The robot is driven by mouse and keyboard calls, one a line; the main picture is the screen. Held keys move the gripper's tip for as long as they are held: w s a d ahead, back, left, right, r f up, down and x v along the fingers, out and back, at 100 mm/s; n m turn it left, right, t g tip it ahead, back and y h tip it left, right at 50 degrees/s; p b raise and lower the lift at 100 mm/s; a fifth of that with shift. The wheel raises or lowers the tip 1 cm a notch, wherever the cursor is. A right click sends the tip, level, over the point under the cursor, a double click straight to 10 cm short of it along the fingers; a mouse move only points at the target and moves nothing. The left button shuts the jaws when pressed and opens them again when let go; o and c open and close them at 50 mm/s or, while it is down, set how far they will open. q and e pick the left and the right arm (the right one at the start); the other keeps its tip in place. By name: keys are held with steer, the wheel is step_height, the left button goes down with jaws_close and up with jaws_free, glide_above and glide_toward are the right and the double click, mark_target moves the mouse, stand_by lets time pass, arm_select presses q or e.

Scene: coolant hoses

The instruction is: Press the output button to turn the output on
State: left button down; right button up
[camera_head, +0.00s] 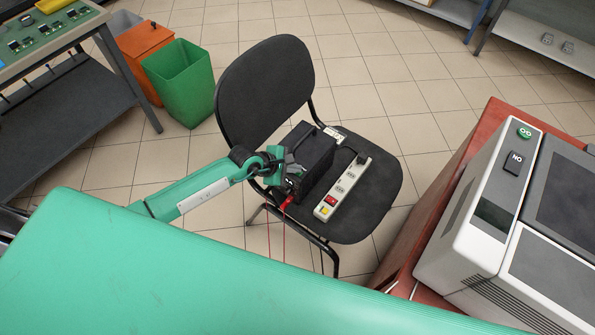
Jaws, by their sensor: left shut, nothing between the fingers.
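A black box-shaped power supply (312,152) with a carrying handle sits on the seat of a black chair (370,195). Its front faces the lower left, and a red plug (286,202) with red leads hangs at its lower front. My left gripper (280,170) is shut and empty, close in front of that front face. It covers much of the panel, so I cannot make out the output button or whether the fingertips touch it. My right gripper is not in view.
A power strip (343,187) with a red switch lies on the seat right of the power supply. A white and grey machine (480,195) stands on a red cabinet (430,190) at right. Green (182,85) and orange (146,50) bins stand behind left. Tiled floor lies open behind the chair.

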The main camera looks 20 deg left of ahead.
arm_select(q)
steer(key=shift+s+a+f+b, duration=0.1)
steer(key=shift+f+b, duration=0.15)
steer(key=shift+f, duration=0.15)
steer(key=shift+s+a+f+b, duration=0.1)
steer(key=shift+f+b, duration=0.15)
steer(key=shift+f, duration=0.1)
steer(key=shift+w+r, duration=0.1)
steer(key=shift+w+d+r+p, duration=0.15)
steer(key=shift+d+r+p, duration=0.1)
steer(key=shift+r+p, duration=0.1)
steer(key=shift+w+d+r, duration=0.1)
steer(key=shift+w+d, duration=0.05)
steer(key=shift+d, duration=0.05)
step_height(320, 180, up, 6)
steer(key=p, duration=0.5)
steer(key=shift+w+d+r, duration=0.1)
steer(key=shift+d+r, duration=0.05)
steer(key=shift+r, duration=0.1)
